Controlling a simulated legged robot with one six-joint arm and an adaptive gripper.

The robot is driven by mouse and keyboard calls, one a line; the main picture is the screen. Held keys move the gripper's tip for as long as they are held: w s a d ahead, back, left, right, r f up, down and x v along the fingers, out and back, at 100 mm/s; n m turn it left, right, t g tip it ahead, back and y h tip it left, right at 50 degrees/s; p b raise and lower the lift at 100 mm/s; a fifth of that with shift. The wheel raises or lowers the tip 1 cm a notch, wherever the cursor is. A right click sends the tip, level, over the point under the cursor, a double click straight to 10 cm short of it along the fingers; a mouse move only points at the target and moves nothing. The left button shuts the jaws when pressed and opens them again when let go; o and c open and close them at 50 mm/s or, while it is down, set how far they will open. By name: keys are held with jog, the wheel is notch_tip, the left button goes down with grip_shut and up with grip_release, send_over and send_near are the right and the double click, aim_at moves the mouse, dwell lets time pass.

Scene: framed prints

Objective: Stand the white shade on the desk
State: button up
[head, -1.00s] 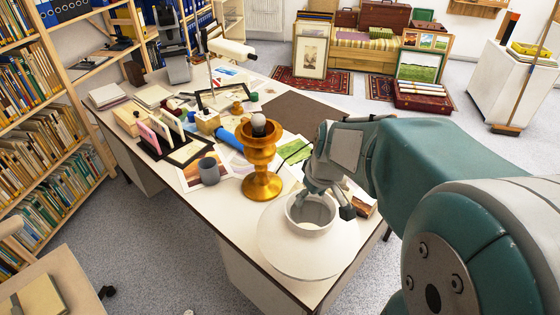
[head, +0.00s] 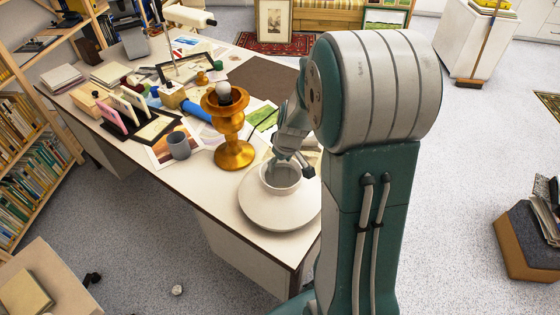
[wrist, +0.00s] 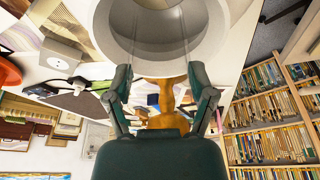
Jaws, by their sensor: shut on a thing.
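The white shade (head: 268,213) has a wide round lower part and a narrower open collar on top. It is upright over the near right corner of the desk (head: 215,206). I cannot tell whether its lower edge touches the desktop. My gripper (head: 292,170) is shut on the collar's rim, and its fingers hide part of it. In the wrist view the shade (wrist: 225,35) fills the top, with my gripper (wrist: 160,85) below it. The gold lamp base (head: 232,152) with a bulb stands upright just behind and left of the shade, apart from my gripper.
A grey cup (head: 179,146) stands left of the lamp base. A brown mat (head: 264,80) lies at the back right. Bookshelves stand at left.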

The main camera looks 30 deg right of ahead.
jog(key=o, duration=1.3)
jog(key=shift+f, duration=0.1)
jog(key=shift+c, duration=0.2)
jog(key=v, duration=1.1)
jog(key=s+a+r+m+t, duration=0.1)
jog(key=s+a+r, duration=0.3)
jog(key=s+a, duration=0.2)
jog(key=s+a+r+m+t, duration=0.1)
jog(key=s+a+r, duration=0.3)
jog(key=s+a, duration=0.3)
jog(key=s, duration=0.3)
jog(key=shift+s+r+t+h, duration=0.3)
jog(key=shift+s, duration=0.1)
